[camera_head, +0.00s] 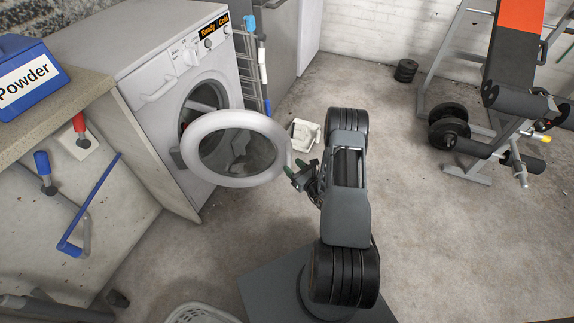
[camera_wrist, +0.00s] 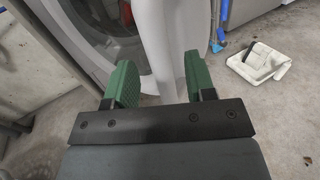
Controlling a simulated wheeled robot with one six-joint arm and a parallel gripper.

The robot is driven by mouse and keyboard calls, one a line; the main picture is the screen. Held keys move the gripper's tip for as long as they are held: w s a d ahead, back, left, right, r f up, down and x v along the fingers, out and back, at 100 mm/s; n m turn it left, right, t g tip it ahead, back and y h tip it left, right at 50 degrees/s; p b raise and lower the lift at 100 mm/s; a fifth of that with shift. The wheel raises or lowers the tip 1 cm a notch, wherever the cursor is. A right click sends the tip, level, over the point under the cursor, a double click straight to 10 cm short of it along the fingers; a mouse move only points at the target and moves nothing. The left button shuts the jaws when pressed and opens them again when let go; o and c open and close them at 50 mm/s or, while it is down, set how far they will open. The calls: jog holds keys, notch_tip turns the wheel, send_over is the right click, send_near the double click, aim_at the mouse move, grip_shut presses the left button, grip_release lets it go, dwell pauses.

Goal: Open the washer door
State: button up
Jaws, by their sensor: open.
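The washer (camera_head: 150,120) is a white front-loader at the left of the head view. Its round door (camera_head: 268,178) stands swung well out from the drum opening (camera_head: 203,103), with a white ring around clear glass. My gripper (camera_head: 294,177) is at the door's outer right rim. In the wrist view, the green fingers of my gripper (camera_wrist: 158,82) are apart, with the white rim of the door (camera_wrist: 168,40) running between them. The fingers look open around the rim; I cannot tell whether either touches it.
A counter with a blue powder box (camera_head: 28,82) adjoins the washer on the left. A white dustpan-like item (camera_head: 303,135) lies on the floor behind my gripper. A white basket (camera_head: 200,314) is at the bottom edge. A weight bench (camera_head: 510,75) stands at right; the floor between is clear.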

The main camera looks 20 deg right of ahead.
jog(key=shift+x, duration=1.5)
